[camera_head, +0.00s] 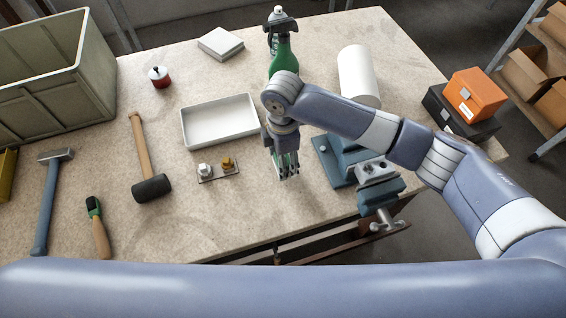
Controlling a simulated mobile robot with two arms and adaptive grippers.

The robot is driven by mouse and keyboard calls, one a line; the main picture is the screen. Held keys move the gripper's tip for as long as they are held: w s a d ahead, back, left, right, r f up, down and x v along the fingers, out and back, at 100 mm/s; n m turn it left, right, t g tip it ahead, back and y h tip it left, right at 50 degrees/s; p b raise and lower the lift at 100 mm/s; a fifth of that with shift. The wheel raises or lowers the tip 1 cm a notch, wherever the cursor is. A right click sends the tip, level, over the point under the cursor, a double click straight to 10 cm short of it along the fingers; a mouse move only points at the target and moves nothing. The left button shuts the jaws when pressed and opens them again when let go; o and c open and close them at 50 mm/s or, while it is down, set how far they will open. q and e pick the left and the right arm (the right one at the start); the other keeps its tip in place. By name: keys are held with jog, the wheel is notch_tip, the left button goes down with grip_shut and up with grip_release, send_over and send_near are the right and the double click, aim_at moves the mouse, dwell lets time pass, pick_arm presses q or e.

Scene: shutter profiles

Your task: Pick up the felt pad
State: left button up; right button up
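I cannot pick out a felt pad for certain. A flat pale grey square block (220,43) lies at the back of the workbench (240,225); I cannot tell whether it is the pad. My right gripper (288,172) points down over the middle of the bench, just right of the white tray. Its fingers are small and partly covered by my wrist, so I cannot tell whether they are open or shut, or whether they touch anything. My other arm crosses the bottom edge; my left gripper is out of view.
A white tray (188,137) and a small plate with two fittings (207,177) lie left of my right gripper. A blue vise (338,170) stands to its right, a green bottle (284,55) and white roll (358,75) behind. Mallet (151,188) and hammer (47,205) lie left.

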jog(key=s+d+r+b, duration=0.1)
jog(key=s+d, duration=0.2)
jog(key=s, duration=0.1)
jog(key=s+d+r+b, duration=0.1)
jog(key=s+d, duration=0.1)
jog(key=s, duration=0.3)
jog(key=s+d+b, duration=0.1)
jog(key=s+d, duration=0.2)
jog(key=s, duration=0.1)
jog(key=shift+s+d+r, duration=0.25)
jog(key=shift+d+r, duration=0.05)
jog(key=shift+r, duration=0.1)
